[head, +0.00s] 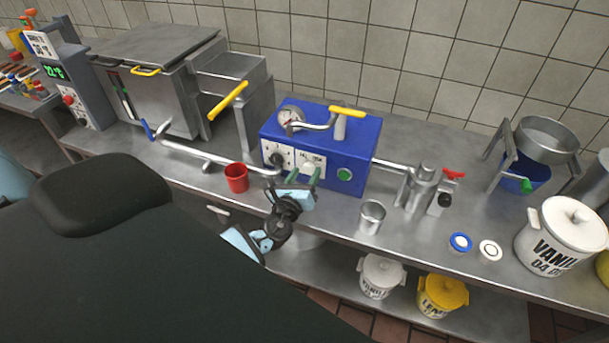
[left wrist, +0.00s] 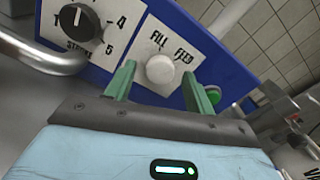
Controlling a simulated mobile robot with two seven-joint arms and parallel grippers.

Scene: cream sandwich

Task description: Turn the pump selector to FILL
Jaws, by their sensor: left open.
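The blue pump box (head: 345,147) stands on the steel counter, with white panels on its front. In the left wrist view, the pump selector (left wrist: 160,69) is a pale round knob on a white panel, with FILL (left wrist: 158,38) to its upper left and FEED (left wrist: 184,57) to its upper right. I cannot tell which word it points at. My left gripper (head: 304,175) is open at the panel, its green fingers on either side of the knob. I cannot tell whether they touch it. My right gripper is not in view.
A black STROKE dial (left wrist: 82,22) is left of the selector, and a green button (head: 344,174) is to its right. A red cup (head: 236,178), a steel pipe (head: 205,157) and a steel cup (head: 372,217) are nearby. A yellow-handled lever (head: 347,112) tops the pump.

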